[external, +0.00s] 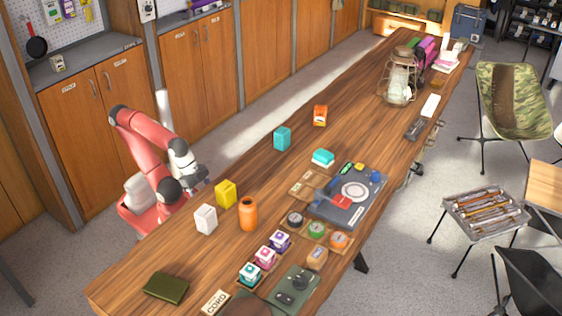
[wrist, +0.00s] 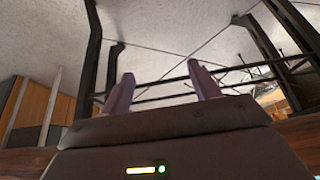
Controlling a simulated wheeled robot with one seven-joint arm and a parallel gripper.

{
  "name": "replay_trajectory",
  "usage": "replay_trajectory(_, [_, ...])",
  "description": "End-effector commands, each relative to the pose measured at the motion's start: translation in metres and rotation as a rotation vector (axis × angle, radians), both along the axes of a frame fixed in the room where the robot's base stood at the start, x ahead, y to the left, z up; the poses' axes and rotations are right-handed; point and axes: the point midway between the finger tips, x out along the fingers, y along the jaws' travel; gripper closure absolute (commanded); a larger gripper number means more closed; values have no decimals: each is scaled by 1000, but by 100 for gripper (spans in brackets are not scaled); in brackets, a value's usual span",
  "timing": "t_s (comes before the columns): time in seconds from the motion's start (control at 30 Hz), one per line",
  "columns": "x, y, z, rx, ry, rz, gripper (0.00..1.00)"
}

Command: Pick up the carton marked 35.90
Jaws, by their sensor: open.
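Several cartons stand on the long wooden table: a white one (external: 205,219), a yellow one (external: 226,194), a teal one (external: 282,138), an orange one (external: 320,115) and a teal-and-white one (external: 323,158). The marking 35.90 cannot be read on any of them, so I cannot tell which carton carries it. My gripper (external: 203,184) is at the table's left edge, just left of the yellow carton and above the white one in the picture. In the wrist view my gripper (wrist: 160,80) is open with nothing between its fingers, and no carton shows there.
An orange jar (external: 248,214) stands right of the yellow and white cartons. Small labelled boxes (external: 265,257), tins (external: 316,230) and a grey tray (external: 374,186) lie farther right. A green book (external: 166,288) lies at the near end. A lantern (external: 400,80) stands far back. The table's middle has clear patches.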

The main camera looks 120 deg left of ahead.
Motion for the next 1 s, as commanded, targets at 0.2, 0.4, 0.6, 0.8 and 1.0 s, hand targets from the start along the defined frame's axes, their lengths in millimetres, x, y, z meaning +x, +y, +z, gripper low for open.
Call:
replay_trajectory(0.2, [0,0,0,0,0,0,38])
replay_trajectory(0.4, [0,0,0,0,0,0,27])
replay_trajectory(0.6, [0,0,0,0,0,0,27])
replay_trajectory(0.8, [2,0,43,0,-9,0,27])
replay_trajectory(1.0, [2,0,158,0,-8,0,27])
